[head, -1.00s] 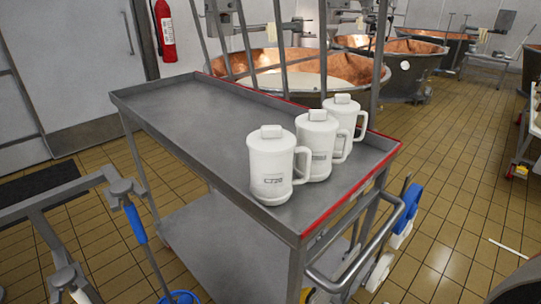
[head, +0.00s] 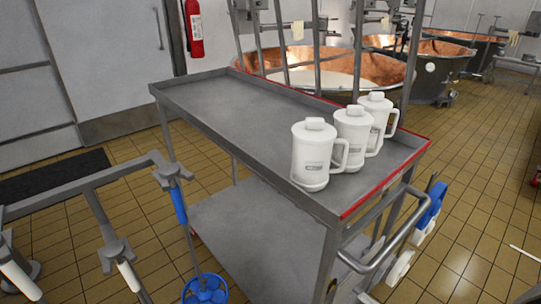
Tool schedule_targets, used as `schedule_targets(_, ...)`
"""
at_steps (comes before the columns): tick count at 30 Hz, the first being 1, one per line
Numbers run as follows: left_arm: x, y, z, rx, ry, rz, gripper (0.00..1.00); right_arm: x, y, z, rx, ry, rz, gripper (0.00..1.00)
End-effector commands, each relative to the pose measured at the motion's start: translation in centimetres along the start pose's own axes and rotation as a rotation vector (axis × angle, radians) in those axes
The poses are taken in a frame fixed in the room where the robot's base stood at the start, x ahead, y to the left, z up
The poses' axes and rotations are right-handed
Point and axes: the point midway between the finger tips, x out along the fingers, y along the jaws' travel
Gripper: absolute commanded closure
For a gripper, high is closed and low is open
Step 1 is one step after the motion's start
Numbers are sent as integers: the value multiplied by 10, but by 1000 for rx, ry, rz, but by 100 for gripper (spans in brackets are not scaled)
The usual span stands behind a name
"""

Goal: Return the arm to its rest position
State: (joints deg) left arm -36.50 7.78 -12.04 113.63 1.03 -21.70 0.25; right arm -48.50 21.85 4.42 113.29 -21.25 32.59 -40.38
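Neither of my grippers shows in the head view. A small dark shape (head: 529,297) is cut off at the bottom right corner; I cannot tell whether it is part of my arm. Three white lidded jugs with handles stand upright in a row on the grey metal cart (head: 225,105): the near jug (head: 312,160), the middle jug (head: 350,135) and the far jug (head: 377,118). They are near the cart's right end, and no gripper touches them.
Grey rails (head: 85,183) and a blue-handled tool (head: 179,205) stand at the left front. The cart's push handle (head: 385,250) juts toward the front right. Copper vats (head: 345,68) are behind the cart. Tiled floor at right is mostly clear.

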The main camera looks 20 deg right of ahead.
Motion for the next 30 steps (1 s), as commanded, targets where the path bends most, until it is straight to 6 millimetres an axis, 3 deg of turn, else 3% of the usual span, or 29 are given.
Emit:
schedule_targets(8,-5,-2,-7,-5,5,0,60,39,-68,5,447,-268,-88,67)
schedule_targets(12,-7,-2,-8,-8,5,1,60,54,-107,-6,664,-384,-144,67)
schedule_targets(18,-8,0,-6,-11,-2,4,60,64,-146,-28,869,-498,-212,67)
schedule_targets(28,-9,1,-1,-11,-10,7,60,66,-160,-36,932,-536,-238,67)
schedule_targets(29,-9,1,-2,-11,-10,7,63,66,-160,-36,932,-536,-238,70)
schedule_targets(30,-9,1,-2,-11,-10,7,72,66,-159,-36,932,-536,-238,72)
